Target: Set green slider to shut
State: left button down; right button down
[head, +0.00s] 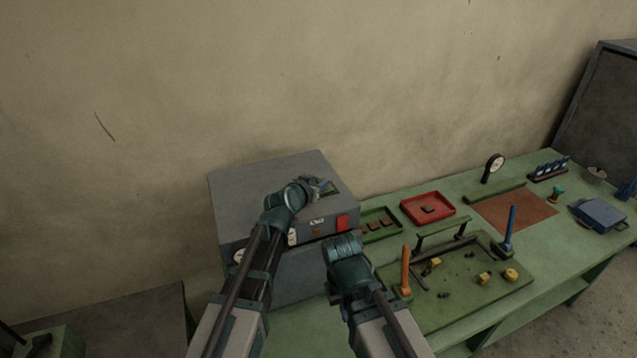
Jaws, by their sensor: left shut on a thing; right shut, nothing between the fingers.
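A grey machine box (240,198) stands on the green bench at the left. On its top, near the right side, is a small dark slot plate with a green part, which looks like the green slider (331,187). My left gripper (321,186) is at this part and shut on it; its fingers hide much of the slider, so its exact position along the slot cannot be told. My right gripper (334,291) is low in front of the box, shut and empty, largely hidden by its own wrist.
The box front has a red switch (342,222) and a white label (317,222). To the right are a red tray (428,196), a green tray with dark blocks, and a large green board (480,304) with an orange lever (406,270) and a blue lever (510,226).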

pick_arm(q)
jog(key=s+a, duration=0.1)
jog(key=a, duration=0.3)
jog(key=s+a, duration=0.1)
jog(key=a, duration=0.1)
jog(key=shift+s+a, duration=0.15)
jog(key=shift+s, duration=0.2)
jog(key=c, duration=1)
grip_release()
jog(key=shift+c, duration=0.2)
jog(key=o, duration=0.5)
jog(key=shift+a, duration=0.15)
jog(key=shift+c, duration=0.2)
